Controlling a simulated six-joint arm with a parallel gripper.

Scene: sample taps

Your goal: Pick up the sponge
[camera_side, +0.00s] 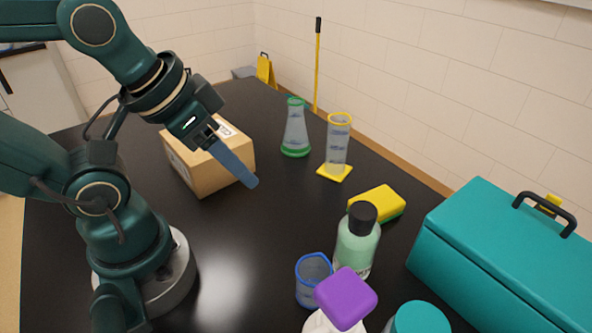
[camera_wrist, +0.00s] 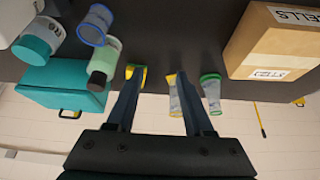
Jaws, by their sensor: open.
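The yellow sponge (camera_side: 378,203) with a green underside lies flat on the black table, behind the green bottle in the side view. In the wrist view the sponge (camera_wrist: 142,73) shows partly, with my left-hand finger in front of the rest of it. My gripper (camera_side: 252,183) is in the air, left of the sponge and apart from it, near the cardboard box. In the wrist view my gripper (camera_wrist: 157,72) has its two blue fingers spread with nothing between them.
A graduated cylinder (camera_side: 338,145) and a flask (camera_side: 295,130) stand behind the sponge. A green bottle (camera_side: 357,246), a blue-rimmed beaker (camera_side: 312,281) and a purple-topped item (camera_side: 346,298) stand in front. A teal case (camera_side: 505,260) is right, a cardboard box (camera_side: 205,172) left.

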